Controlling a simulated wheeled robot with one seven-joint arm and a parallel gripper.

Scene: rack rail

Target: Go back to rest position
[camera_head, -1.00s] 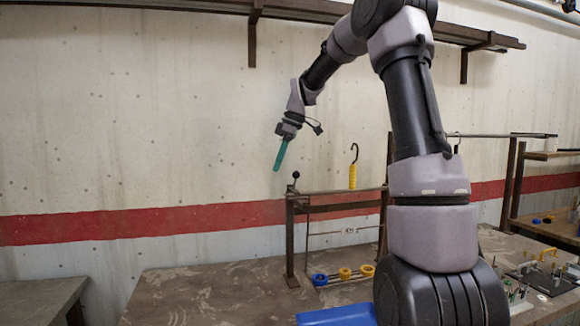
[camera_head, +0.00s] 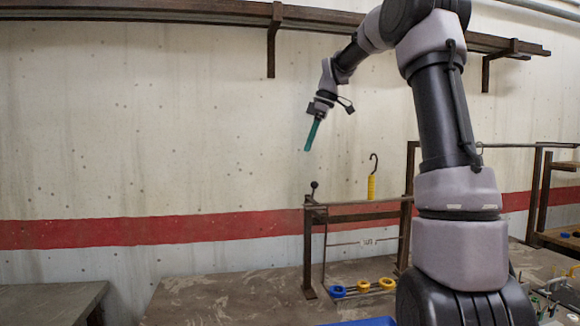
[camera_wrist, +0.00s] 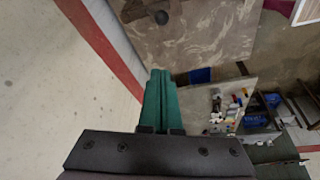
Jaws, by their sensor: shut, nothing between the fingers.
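My gripper (camera_head: 312,136) has long green fingers that lie together, shut with nothing between them. It hangs from my raised arm in front of the bare wall, pointing down and a little left. It is above the left post of the rack (camera_head: 308,240) and clear of it. In the wrist view the green fingers (camera_wrist: 160,95) show side by side, with the wall on the left and the table top ahead.
A yellow-handled hook (camera_head: 371,187) stands on the rack's top rail. Blue and yellow rings (camera_head: 362,286) sit low at the rack. A shelf (camera_head: 180,10) runs along the wall above. The wall left of my gripper is clear.

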